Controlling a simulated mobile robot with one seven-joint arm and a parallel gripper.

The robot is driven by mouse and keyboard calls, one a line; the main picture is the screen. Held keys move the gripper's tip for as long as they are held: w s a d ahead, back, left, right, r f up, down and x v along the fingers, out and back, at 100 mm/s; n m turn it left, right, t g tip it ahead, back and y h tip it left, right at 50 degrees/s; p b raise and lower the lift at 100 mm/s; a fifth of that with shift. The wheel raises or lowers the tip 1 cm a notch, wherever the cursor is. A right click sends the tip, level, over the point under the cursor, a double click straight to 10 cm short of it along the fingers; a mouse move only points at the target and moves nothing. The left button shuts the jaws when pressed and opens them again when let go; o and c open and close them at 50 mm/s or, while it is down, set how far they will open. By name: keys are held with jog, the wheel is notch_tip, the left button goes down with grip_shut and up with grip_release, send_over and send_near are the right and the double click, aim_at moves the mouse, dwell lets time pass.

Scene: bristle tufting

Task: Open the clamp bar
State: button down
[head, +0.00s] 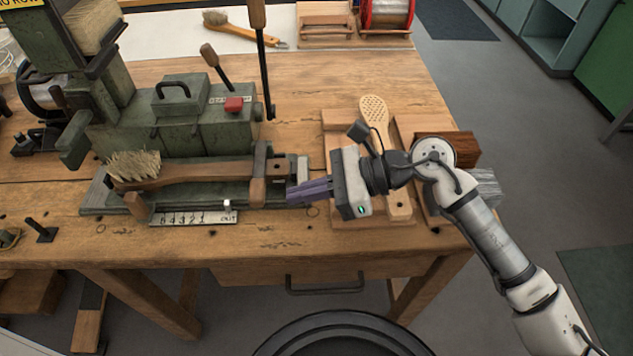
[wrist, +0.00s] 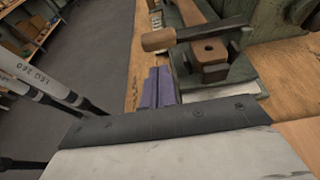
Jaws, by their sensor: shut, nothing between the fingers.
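The clamp bar (head: 260,160) lies crosswise over the handle of a wooden brush (head: 195,175) on the green machine's bed, with a wooden grip at its front end. The shut fingers (wrist: 157,72) also show in the wrist view, apart from the grip.
The green machine (head: 200,125) with two upright levers stands behind the bed. A numbered scale (head: 195,218) lies along its front. A pale perforated brush blank (head: 374,112) lies on a wooden board to the right. The bench front (head: 270,240) is mostly clear.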

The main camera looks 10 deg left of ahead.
aim_at(259, 170)
jog(key=shift+p+x, duration=0.5)
jog(key=shift+x, duration=2.15)
jog(key=shift+w+r, duration=0.1)
jog(key=shift+w, duration=0.05)
